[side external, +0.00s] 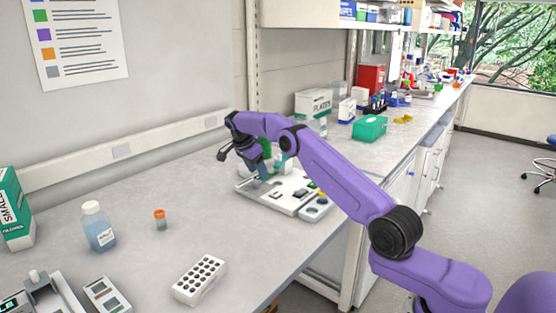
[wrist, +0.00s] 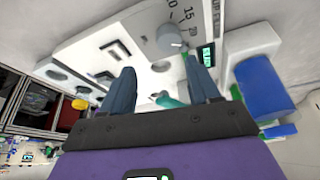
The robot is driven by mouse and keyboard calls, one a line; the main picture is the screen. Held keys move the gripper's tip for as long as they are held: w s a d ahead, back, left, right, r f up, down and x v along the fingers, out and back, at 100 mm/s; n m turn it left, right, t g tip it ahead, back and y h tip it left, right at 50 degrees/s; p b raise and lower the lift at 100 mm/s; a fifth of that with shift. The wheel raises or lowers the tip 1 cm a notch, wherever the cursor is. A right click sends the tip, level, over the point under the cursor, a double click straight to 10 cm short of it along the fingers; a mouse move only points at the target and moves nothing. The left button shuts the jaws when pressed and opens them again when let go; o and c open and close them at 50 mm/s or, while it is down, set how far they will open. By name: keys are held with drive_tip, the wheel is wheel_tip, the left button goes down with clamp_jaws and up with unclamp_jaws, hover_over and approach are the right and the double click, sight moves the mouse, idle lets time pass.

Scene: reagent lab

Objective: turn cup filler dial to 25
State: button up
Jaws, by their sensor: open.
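The cup filler (side external: 262,197) is a flat white unit on the bench, with my gripper (side external: 260,178) above its back part. In the wrist view, its white panel (wrist: 90,47) fills the upper middle. The round grey dial (wrist: 169,38) is near the top, beside printed numbers that include 10, 15 and 20. I cannot read the dial's setting for sure. A small lit display (wrist: 206,56) is right of the dial. My gripper's two dark fingers (wrist: 162,80) are open and apart, with the dial beyond their tips and nothing held between them.
In the wrist view, a blue and white container (wrist: 264,88) is close to the right finger. In the side view, a white tube rack (side external: 200,279), an orange-capped vial (side external: 160,220) and a bottle (side external: 98,227) stand at the front left. A green box (side external: 370,128) is behind.

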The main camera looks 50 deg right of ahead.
drive_tip(key=s+a+r, duration=0.3)
drive_tip(key=s+r, duration=0.5)
drive_tip(key=s, duration=0.4)
drive_tip(key=shift+a, duration=0.25)
idle(0.4)
drive_tip(key=n+t+y, duration=0.5)
drive_tip(key=n+t, duration=0.1)
drive_tip(key=n, duration=1.7)
approach(257, 182)
drive_tip(key=x, duration=0.9)
drive_tip(key=shift+d+r, duration=0.1)
